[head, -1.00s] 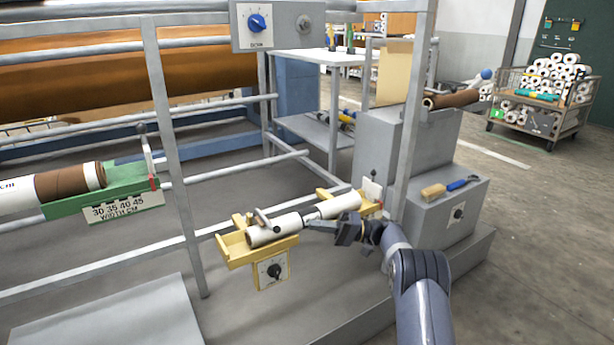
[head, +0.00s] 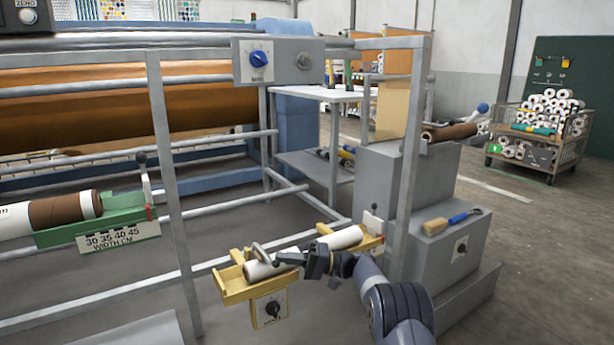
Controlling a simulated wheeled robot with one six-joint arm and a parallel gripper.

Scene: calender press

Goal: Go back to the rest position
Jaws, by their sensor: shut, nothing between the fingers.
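My gripper (head: 296,259) is shut and empty in the head view. It shows in front of the white roll (head: 343,238) that lies in the yellow cradle (head: 236,288) and hides the roll's middle. I cannot tell whether the fingers touch the roll or the metal clamp (head: 262,254) at its left end. My arm comes in from the lower right.
The frame's grey upright (head: 411,150) stands right behind my arm. Grey blocks (head: 440,255) at the right carry a brush (head: 450,221) and a brown roll. A green width holder (head: 110,220) is at left. Open floor lies at the right.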

